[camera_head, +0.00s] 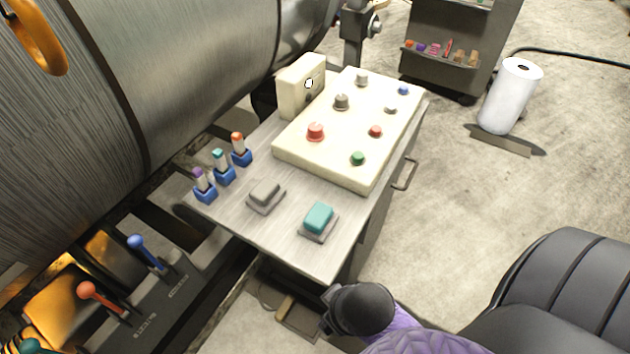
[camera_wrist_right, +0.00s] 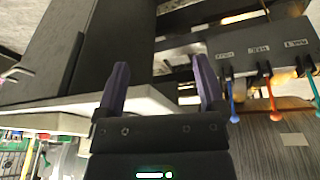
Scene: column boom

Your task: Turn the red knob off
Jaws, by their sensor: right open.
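A red knob (camera_head: 316,131) stands on the cream control panel (camera_head: 290,150) in the head view, left of a smaller red button (camera_head: 375,131). Which way the knob is turned is too small to tell. My right gripper (camera_wrist_right: 160,80) is open in the right wrist view, with two purple fingers apart and nothing seen between them. The panel's red knob does not show in that view. In the head view a purple and black part of my arm is at the bottom, below the bench and apart from the panel. My left gripper is not in view.
The panel sits on a grey bench (camera_head: 283,235) with blue-based switches (camera_head: 223,168), a grey pedal-like button and a teal one (camera_head: 319,216). Levers (camera_head: 100,298) stand lower left, beside a large metal cylinder (camera_head: 200,80). A black chair (camera_head: 565,290) is at right.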

